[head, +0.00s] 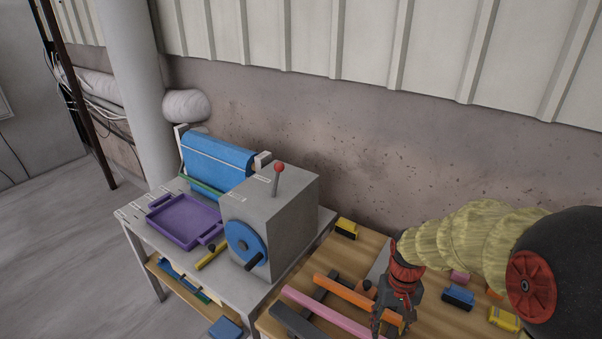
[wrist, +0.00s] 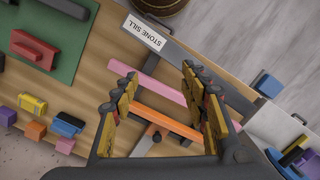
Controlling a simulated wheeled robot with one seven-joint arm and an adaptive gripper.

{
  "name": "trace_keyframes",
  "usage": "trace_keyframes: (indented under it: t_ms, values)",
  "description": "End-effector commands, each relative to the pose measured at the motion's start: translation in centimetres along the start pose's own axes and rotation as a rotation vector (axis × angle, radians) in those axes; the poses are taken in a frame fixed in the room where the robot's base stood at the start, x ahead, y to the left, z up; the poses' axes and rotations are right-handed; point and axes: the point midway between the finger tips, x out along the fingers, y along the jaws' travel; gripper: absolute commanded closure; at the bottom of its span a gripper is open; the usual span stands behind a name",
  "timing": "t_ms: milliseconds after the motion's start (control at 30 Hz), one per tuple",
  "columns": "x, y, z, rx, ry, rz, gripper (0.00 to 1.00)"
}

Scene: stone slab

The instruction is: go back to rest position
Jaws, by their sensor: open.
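My gripper (head: 390,312) hangs over the wooden table at the right of the head view, fingers pointing down. In the wrist view my gripper (wrist: 158,82) has its two yellow-padded fingers wide apart, with nothing held. An orange bar (wrist: 165,120) and a pink bar (wrist: 150,88) lie on the table below, seen between and beyond the fingers. Both bars also show left of the gripper in the head view, the orange one (head: 345,291) and the pink one (head: 318,308). The gripper partly hides the orange bar's right end. Whether the fingers touch it I cannot tell.
A grey bench holds a purple tray (head: 185,220) and a grey machine (head: 290,205) with a blue wheel. Small blocks, including a blue one (head: 458,296), lie right of the gripper. The wrist view shows a green mat (wrist: 78,50) and a "STONE SILL" label (wrist: 145,33).

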Motion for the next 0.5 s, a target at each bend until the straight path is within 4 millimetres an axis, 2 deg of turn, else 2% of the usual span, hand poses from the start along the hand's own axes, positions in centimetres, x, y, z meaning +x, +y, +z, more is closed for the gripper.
trace_keyframes:
  t_ms: [200, 500]
  values:
    - [-2.3, -0.9, 4.5, 0.019, 0.098, 0.005, 0.55]
    - [-3.7, -2.0, 10.2, 0.018, 0.260, 0.006, 0.55]
